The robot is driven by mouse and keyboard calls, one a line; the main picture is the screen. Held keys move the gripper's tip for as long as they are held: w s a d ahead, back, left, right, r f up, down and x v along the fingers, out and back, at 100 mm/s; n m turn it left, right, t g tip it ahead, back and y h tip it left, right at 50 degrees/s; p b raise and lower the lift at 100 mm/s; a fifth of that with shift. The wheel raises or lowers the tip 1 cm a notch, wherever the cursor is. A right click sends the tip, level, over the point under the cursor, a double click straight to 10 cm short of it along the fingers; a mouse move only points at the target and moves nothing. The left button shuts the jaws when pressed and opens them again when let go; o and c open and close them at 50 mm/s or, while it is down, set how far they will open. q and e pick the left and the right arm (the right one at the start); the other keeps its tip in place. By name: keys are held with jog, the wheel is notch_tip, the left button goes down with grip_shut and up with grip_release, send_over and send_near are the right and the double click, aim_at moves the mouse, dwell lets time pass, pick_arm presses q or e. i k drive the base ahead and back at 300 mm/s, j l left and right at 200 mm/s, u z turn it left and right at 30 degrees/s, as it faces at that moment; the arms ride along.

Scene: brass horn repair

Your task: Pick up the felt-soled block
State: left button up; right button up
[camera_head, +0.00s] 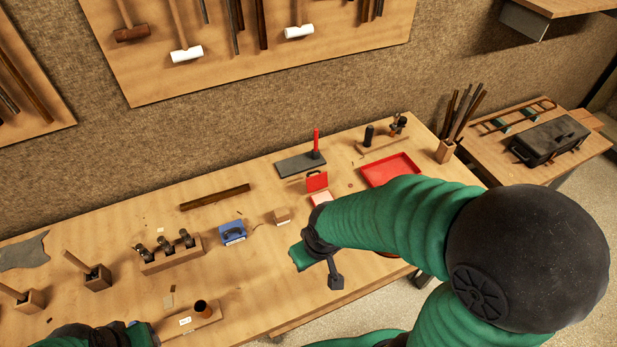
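A small wooden block (282,216) stands on the workbench near the middle, just left of the open red case. It may be the felt-soled block, but its underside is hidden and I cannot see any felt. My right gripper (318,269) hangs over the bench's front part, to the right of and nearer than this block, apart from it. Its finger gap does not show clearly. My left arm is at the bottom left edge, its gripper (142,335) partly cut off beside a wooden base with a dark cup.
A blue item (232,232) lies left of the block. A rack with several tools (172,255) stands further left. A red case (317,182), red tray (390,169) and dark slab (300,163) lie behind. A long bar (214,197) lies at the back.

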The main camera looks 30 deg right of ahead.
aim_at(280, 214)
jog(key=l+z, duration=0.1)
jog(key=z, duration=1.55)
jog(key=u, duration=2.2)
jog(key=l+u, duration=0.3)
jog(key=l, duration=0.55)
